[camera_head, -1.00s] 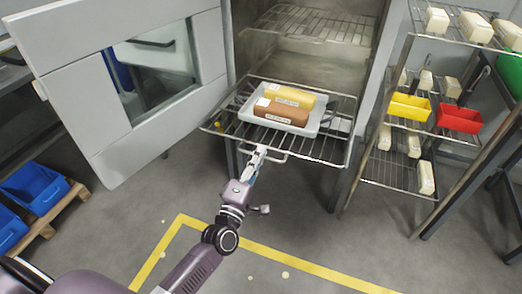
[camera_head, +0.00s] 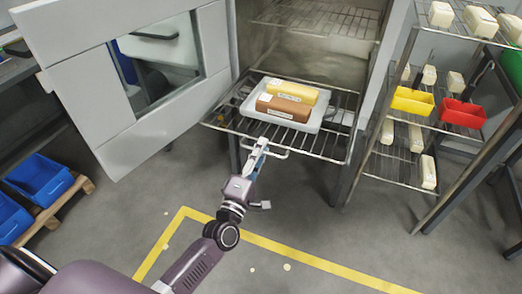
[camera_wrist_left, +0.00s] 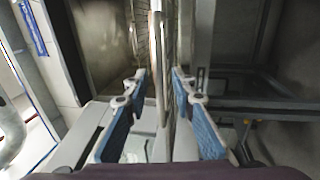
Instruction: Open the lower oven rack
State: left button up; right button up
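The lower oven rack (camera_head: 220,123) is a wire shelf sticking far out of the open oven. It carries a grey tray (camera_head: 246,112) with a yellow block (camera_head: 292,91) and a brown block (camera_head: 283,107). A wire handle (camera_head: 280,155) juts from its front edge. My left gripper (camera_head: 262,143) is at this handle. In the left wrist view the two blue-padded fingers of the left gripper (camera_wrist_left: 158,80) stand apart, with a thin bar (camera_wrist_left: 157,60) running between them and a gap on each side. My right gripper is not in view.
The oven door (camera_head: 85,75) stands wide open at the left. An upper rack (camera_head: 315,20) is inside the oven. A shelf unit (camera_head: 400,170) with yellow and red bins stands at the right.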

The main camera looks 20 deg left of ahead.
pick_arm(q)
jog(key=shift+s, duration=0.1)
jog(key=s+f, duration=0.2)
jog(key=s, duration=0.9)
jog(key=shift+s+a+f, duration=0.15)
jog(key=shift+s+a, duration=0.05)
jog(key=shift+s, duration=0.1)
